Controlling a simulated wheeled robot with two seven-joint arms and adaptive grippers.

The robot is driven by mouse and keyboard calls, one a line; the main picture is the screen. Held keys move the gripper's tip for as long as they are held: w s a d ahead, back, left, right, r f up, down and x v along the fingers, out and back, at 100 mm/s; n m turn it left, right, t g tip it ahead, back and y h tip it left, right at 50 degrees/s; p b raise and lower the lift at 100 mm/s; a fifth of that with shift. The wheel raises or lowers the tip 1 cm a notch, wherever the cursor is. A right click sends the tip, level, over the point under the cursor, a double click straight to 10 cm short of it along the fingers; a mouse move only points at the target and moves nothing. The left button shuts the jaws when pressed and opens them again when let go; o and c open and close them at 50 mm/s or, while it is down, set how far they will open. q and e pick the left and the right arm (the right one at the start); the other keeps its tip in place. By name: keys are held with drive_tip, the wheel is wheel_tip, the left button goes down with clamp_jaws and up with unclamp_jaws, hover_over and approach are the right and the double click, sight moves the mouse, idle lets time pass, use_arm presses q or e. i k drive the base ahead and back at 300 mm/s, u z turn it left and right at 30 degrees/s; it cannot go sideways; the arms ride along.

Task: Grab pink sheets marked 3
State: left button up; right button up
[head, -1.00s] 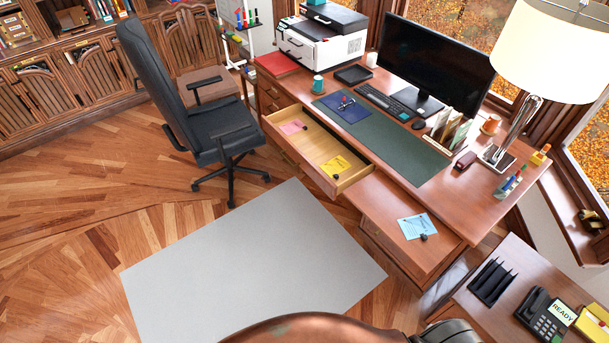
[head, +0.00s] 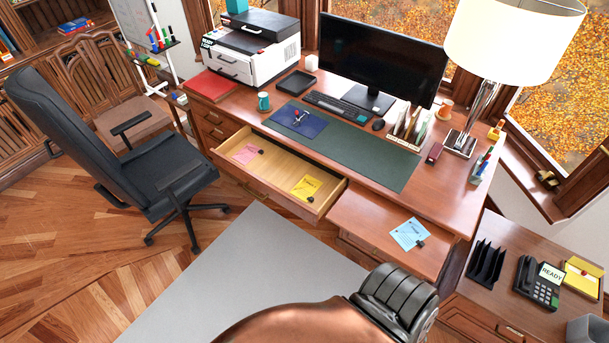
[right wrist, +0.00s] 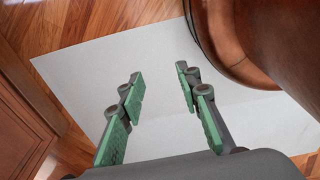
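A pink sheet (head: 246,153) lies flat in the left part of the open desk drawer (head: 232,172), with a small dark object at its upper right edge. Any number on it is too small to read. A yellow sheet (head: 306,188) lies in the same drawer to the right. A light blue sheet (head: 409,234) lies on the pulled-out board at the right. My right gripper shows in the right wrist view (right wrist: 160,105), open and empty above the grey mat (right wrist: 150,65). In the head view its fingers are not seen. My left gripper is not in view.
The desk (head: 460,205) holds a printer (head: 250,62), monitor (head: 382,55) and lamp (head: 515,40). An office chair (head: 150,165) stands left of the drawer. A side table (head: 545,240) with a phone (head: 538,282) is at the right. The mat area before the drawer is clear.

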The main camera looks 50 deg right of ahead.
sight(246, 154)
drive_tip(key=z, duration=0.35)
drive_tip(key=i, duration=0.85)
drive_tip(key=z, duration=1.35)
drive_tip(key=i, duration=0.55)
drive_tip(key=z, duration=0.6)
